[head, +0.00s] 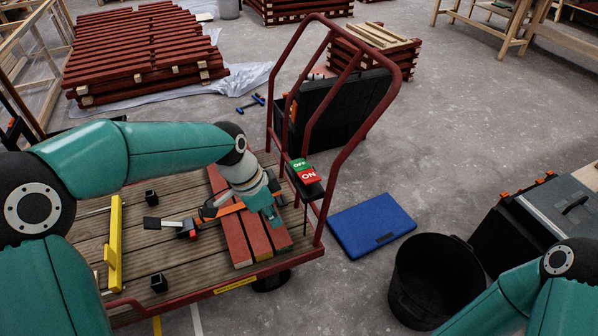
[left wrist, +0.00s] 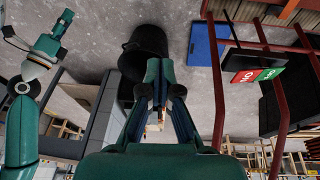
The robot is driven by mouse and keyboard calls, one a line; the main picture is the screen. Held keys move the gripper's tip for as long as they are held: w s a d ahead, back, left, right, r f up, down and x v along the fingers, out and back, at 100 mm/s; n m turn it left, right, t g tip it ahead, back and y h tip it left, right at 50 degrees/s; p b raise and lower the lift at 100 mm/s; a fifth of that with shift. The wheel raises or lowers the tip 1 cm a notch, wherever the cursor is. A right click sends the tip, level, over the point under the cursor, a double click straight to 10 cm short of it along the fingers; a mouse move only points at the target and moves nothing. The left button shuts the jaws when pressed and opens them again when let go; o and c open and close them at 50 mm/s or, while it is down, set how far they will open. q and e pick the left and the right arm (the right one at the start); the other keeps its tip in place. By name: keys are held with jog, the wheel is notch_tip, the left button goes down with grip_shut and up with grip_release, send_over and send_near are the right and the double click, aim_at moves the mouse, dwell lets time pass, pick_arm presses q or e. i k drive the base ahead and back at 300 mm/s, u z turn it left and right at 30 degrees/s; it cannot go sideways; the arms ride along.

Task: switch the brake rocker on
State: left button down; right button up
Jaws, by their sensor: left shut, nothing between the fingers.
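The brake rocker (head: 304,171) sits on a black box fixed to the trolley's red handle frame. Its green half is marked OFF and its red half ON; I cannot tell which half is pressed in. It also shows upside down at the right of the left wrist view (left wrist: 258,75). My left gripper (head: 272,216) is shut and empty, pointing down over the trolley deck, to the left of the rocker and apart from it. Its fingers fill the middle of the left wrist view (left wrist: 160,72). My right gripper (left wrist: 62,22) shows small at the upper left there; its fingers are unclear.
The trolley deck (head: 140,225) carries red battens (head: 232,232), a yellow level (head: 114,245) and tools below my left arm. A blue case (head: 372,225) and black bucket (head: 432,280) stand on the floor to the right. The red handle rails rise around the rocker.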

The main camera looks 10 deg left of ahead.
aim_at(304, 171)
jog(key=z, duration=0.1)
jog(key=i, duration=0.95)
jog(key=u, duration=0.15)
jog(key=k, duration=0.95)
jog(key=z, duration=0.15)
jog(key=i, duration=0.95)
jog(key=u, duration=0.1)
